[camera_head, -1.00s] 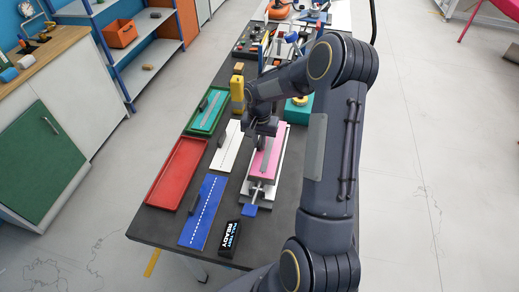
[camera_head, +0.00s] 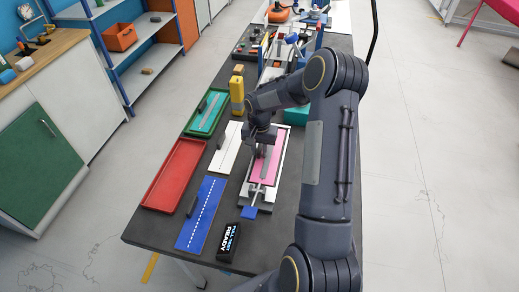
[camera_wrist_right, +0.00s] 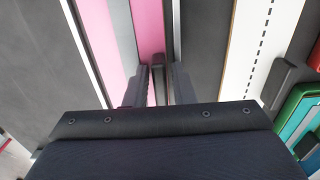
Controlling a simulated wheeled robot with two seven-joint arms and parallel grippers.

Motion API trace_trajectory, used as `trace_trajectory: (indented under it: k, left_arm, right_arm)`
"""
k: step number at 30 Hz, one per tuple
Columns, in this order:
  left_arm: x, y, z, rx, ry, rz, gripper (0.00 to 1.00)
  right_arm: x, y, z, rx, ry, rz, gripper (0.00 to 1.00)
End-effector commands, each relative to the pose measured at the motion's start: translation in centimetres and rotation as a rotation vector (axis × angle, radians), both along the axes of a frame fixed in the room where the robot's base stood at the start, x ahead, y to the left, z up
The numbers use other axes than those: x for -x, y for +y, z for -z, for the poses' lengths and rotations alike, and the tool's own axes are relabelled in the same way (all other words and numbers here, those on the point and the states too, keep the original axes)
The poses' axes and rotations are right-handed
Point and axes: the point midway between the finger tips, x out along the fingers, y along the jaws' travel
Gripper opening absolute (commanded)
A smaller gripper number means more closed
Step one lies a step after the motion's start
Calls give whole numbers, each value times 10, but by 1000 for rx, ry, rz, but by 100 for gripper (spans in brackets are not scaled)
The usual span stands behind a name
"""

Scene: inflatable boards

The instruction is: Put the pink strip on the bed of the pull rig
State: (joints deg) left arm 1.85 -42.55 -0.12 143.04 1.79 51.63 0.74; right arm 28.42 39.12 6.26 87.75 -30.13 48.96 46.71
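The pink strip (camera_head: 268,168) lies flat along the white bed of the pull rig (camera_head: 282,178), as far as the head view shows; my gripper hides its far part. The strip also shows in the wrist view (camera_wrist_right: 148,28). My right gripper (camera_head: 263,138) is low over the strip's far part. In the wrist view its fingers (camera_wrist_right: 159,85) stand on either side of the strip's dark grip block (camera_wrist_right: 158,88), with narrow gaps beside it, so it looks slightly open. The rig's metal clamp and blue knob (camera_head: 250,212) are at the near end. My left gripper is not in view.
Left of the rig lie a white strip (camera_head: 226,152), a blue strip (camera_head: 202,215), a red tray (camera_head: 172,178) and a green tray holding a teal strip (camera_head: 209,110). A black display box (camera_head: 228,240) reads "READY". A yellow post (camera_head: 237,95) stands behind.

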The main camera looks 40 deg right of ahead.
Motion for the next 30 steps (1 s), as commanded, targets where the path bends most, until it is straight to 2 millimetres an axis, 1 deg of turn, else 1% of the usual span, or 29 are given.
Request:
trace_trajectory:
  k: [1,2,3,10,14,17,24,27,30]
  left_arm:
    - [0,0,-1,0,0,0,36]
    - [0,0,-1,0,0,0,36]
    - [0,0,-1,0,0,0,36]
    - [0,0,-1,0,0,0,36]
    - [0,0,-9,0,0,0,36]
    - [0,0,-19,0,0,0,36]
    - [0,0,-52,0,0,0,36]
    - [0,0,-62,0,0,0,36]
    - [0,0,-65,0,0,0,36]
  right_arm:
    - [0,0,0,0,0,0,29]
    - [0,0,0,0,0,0,33]
    - [0,0,0,0,0,0,34]
    - [0,0,-1,0,0,0,34]
    - [0,0,-10,0,-1,0,34]
    - [-1,0,-28,2,-3,0,34]
    - [-1,0,-83,2,-3,-1,34]
    - [0,0,-101,1,-2,0,34]
    - [-1,0,-112,1,-2,0,34]
